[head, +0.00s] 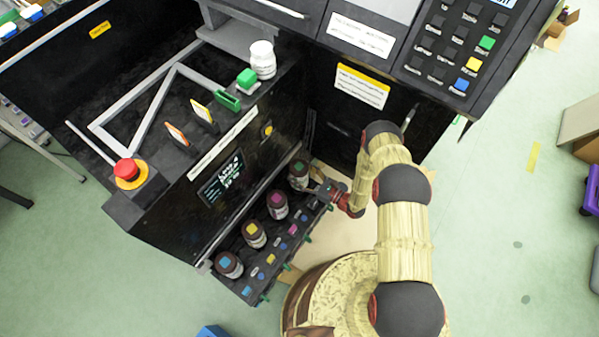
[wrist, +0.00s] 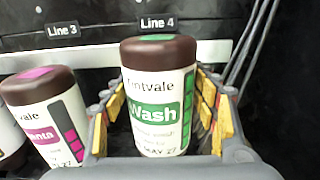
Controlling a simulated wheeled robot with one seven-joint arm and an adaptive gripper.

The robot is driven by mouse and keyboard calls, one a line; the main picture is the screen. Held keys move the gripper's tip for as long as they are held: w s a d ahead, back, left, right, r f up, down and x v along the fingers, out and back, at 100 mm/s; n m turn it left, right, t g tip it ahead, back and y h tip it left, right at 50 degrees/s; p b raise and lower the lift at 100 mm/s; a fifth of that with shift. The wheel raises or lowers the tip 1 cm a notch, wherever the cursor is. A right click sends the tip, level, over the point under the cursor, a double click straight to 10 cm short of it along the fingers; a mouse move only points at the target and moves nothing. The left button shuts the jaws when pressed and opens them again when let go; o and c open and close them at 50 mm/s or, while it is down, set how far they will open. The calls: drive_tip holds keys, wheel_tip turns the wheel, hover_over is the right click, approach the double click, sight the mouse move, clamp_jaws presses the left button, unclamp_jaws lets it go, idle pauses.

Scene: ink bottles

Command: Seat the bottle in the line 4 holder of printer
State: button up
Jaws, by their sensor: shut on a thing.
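The wash bottle (wrist: 158,115), white with a brown cap and a green disc on top, stands upright in front of the Line 4 label (wrist: 158,23) in the wrist view. In the head view this bottle (head: 299,175) is at the far right end of the bottle row. My gripper (head: 312,182) reaches it from the right and is shut on it, with yellow-padded fingers on both sides. The bottle's base is hidden, so I cannot tell whether it rests in the holder. The printer (head: 165,205) is black.
A magenta bottle (wrist: 42,115) stands left of the wash bottle, by the Line 3 label (wrist: 62,30). Yellow (head: 255,235) and cyan (head: 229,264) bottles continue the row. A white bottle (head: 262,60) stands on the printer's top. Dark cables hang at the right in the wrist view.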

drive_tip(key=shift+f, duration=0.15)
drive_tip(key=shift+f, duration=0.9)
idle(0.4)
drive_tip(key=shift+f, duration=0.25)
drive_tip(key=o, duration=1.6)
drive_tip(key=shift+c, duration=0.2)
drive_tip(key=shift+o, duration=0.6)
drive_tip(key=shift+f, duration=0.1)
drive_tip(key=shift+s+d, duration=0.1)
